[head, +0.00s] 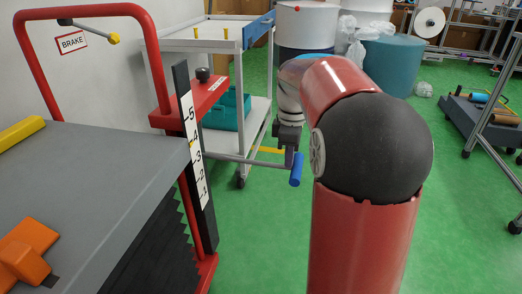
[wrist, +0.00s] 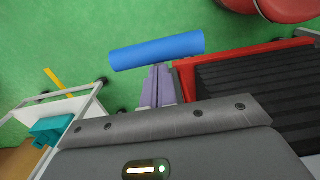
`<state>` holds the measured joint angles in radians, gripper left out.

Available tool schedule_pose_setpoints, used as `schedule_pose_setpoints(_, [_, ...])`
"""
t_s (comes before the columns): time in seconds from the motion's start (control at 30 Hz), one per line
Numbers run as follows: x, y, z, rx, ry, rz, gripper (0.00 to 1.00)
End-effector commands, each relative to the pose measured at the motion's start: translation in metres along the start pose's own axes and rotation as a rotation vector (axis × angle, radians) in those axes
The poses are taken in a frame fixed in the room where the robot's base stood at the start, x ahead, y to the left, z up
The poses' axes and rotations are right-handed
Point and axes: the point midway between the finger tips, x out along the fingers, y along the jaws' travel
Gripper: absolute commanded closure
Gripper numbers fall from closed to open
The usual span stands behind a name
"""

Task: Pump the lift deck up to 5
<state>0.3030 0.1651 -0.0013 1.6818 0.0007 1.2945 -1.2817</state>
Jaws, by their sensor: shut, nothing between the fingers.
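The grey lift deck (head: 100,150) fills the left of the head view, with black bellows under it. A white scale (head: 196,155) numbered 1 to 5 stands on a black post at its corner. A small yellow mark by the deck's edge is close to the 4. The pump lever (head: 245,160) is a thin grey rod reaching right from the lift, ending in a blue grip (head: 296,170). My gripper (head: 290,157) is at the grip. In the wrist view its fingers (wrist: 158,70) are shut and empty, against or just beside the blue grip (wrist: 157,50); contact is unclear.
A red frame (head: 143,50) with a BRAKE sign (head: 71,43) and a black knob (head: 203,75) stand behind the deck. A white cart (head: 205,45) with a teal bin (head: 225,110) is close behind the lever. Green floor (head: 255,230) is clear below it.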

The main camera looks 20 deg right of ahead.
Motion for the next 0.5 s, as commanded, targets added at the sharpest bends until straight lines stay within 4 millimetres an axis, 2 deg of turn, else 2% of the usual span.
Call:
schedule_pose_setpoints(0.03, [0.007, 0.000, 0.000, 0.001, -0.001, -0.002, 1.00])
schedule_pose_setpoints(0.5, [0.040, 0.000, -0.002, 0.000, -0.001, -0.002, 1.00])
